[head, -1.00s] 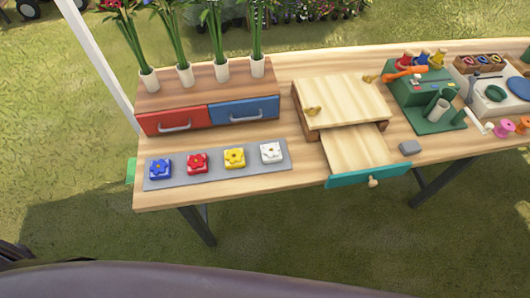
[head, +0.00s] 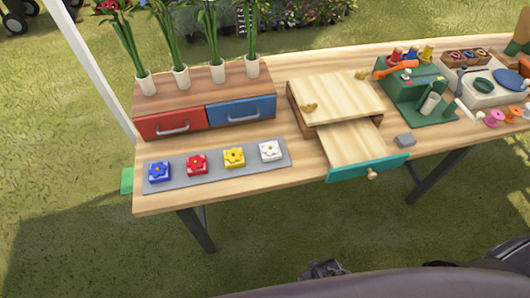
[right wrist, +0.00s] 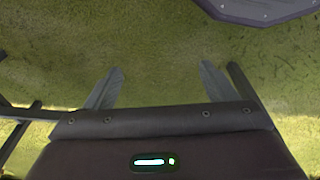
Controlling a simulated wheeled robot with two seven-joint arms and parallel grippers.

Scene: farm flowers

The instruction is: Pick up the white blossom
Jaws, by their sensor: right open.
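The white blossom (head: 270,151) sits on a square block at the right end of a grey mat (head: 215,172) on the wooden table. Yellow (head: 234,158), red (head: 197,164) and blue (head: 159,171) blossoms stand in a row to its left. My right gripper (right wrist: 160,85) is open and empty in the right wrist view, with grass behind its fingers. My left gripper is not in view.
Behind the mat is a box with a red drawer (head: 171,125) and a blue drawer (head: 241,112), with potted stems on top. An open teal-fronted drawer (head: 367,168) juts past the table's front edge.

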